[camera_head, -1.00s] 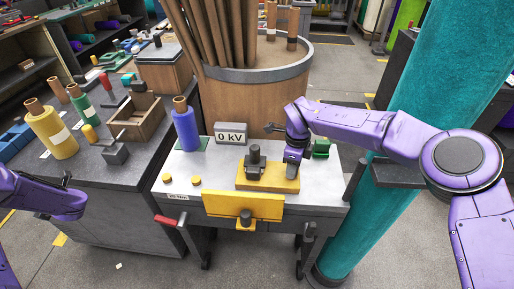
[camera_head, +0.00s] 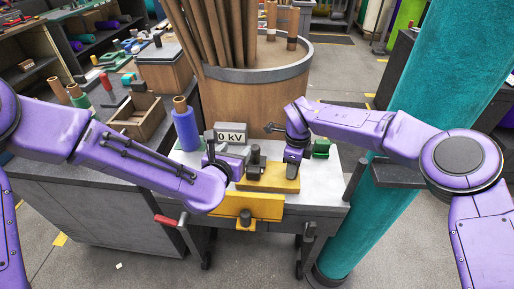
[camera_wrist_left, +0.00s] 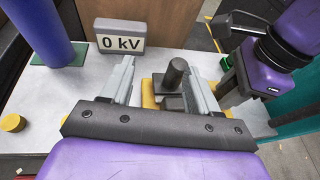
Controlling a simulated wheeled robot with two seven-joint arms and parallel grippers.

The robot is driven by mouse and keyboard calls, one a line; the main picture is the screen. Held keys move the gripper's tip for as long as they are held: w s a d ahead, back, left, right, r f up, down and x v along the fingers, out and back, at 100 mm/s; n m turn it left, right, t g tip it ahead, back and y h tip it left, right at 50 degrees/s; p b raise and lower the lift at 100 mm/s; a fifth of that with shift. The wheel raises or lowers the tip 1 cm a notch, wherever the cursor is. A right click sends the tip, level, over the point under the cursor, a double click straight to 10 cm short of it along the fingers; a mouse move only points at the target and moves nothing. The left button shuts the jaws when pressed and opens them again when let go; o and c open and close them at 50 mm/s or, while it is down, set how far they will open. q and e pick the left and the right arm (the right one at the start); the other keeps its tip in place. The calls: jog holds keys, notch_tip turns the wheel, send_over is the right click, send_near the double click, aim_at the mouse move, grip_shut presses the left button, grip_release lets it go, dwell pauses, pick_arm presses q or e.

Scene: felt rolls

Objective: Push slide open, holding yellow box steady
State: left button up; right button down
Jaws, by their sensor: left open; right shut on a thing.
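The yellow box (camera_head: 280,184) lies on the white-topped bench, with a dark slide block and upright round knob (camera_head: 255,160) on top. The knob also shows in the left wrist view (camera_wrist_left: 176,74). My right gripper (camera_head: 293,166) is shut on the right part of the yellow box; its fingertips are mostly hidden. My left gripper (camera_head: 236,160) is open, just left of the knob. In the left wrist view its two grey fingers (camera_wrist_left: 162,72) stand apart, with the knob appearing between them. I cannot tell whether they touch it.
A "0 kV" display (camera_head: 230,134) stands behind my left gripper. A blue roll (camera_head: 186,128) stands at its left. A yellow plate (camera_head: 255,205) hangs at the bench front, near a red handle (camera_head: 165,220). A teal column (camera_head: 410,130) stands right.

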aim_at(257, 148)
pick_arm(q)
jog(key=shift+m+g+h, duration=0.4)
jog(key=shift+m+h, duration=0.3)
jog(key=w+d+f, duration=0.1)
jog(key=w+f, duration=0.1)
jog(key=w, duration=0.1)
jog(key=w+d+f, duration=0.4)
jog(key=w, duration=0.1)
jog(key=shift+w+d+f, duration=0.15)
jog(key=shift+w+d, duration=0.05)
jog(key=shift+w, duration=0.15)
jog(key=shift+c, duration=0.2)
